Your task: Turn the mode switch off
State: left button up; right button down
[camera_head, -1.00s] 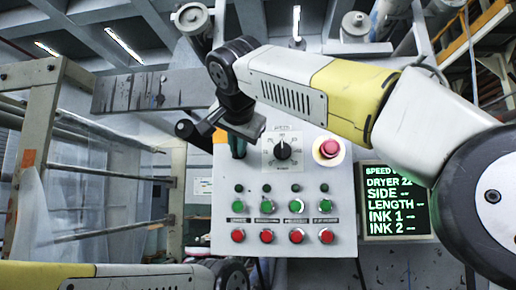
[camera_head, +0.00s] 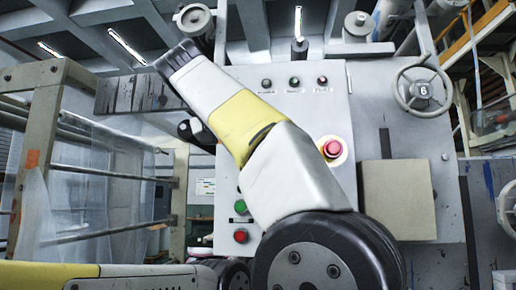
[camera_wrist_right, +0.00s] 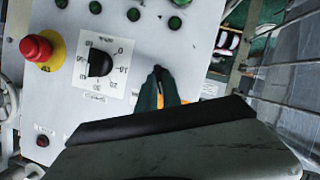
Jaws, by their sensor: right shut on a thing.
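In the head view my right arm crosses in front of the panel (camera_head: 347,105) and hides the switch and the gripper. A link of my left arm shows at the lower left, but its gripper is out of view.
A black dial (camera_wrist_right: 99,63) on a white scale plate sits beside the switch. A red emergency stop (camera_head: 332,149) is farther along. Green (camera_head: 240,206) and red (camera_head: 241,236) buttons are lower left. A blank beige plate (camera_head: 398,200) and a handwheel (camera_head: 422,89) are at right.

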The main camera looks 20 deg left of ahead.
jog(key=shift+a+f+n+t+h, duration=0.15)
jog(key=shift+n+t+h, duration=0.25)
jog(key=shift+n+h, duration=0.55)
jog(key=shift+n, duration=0.45)
jog(key=c, duration=1.5)
grip_release()
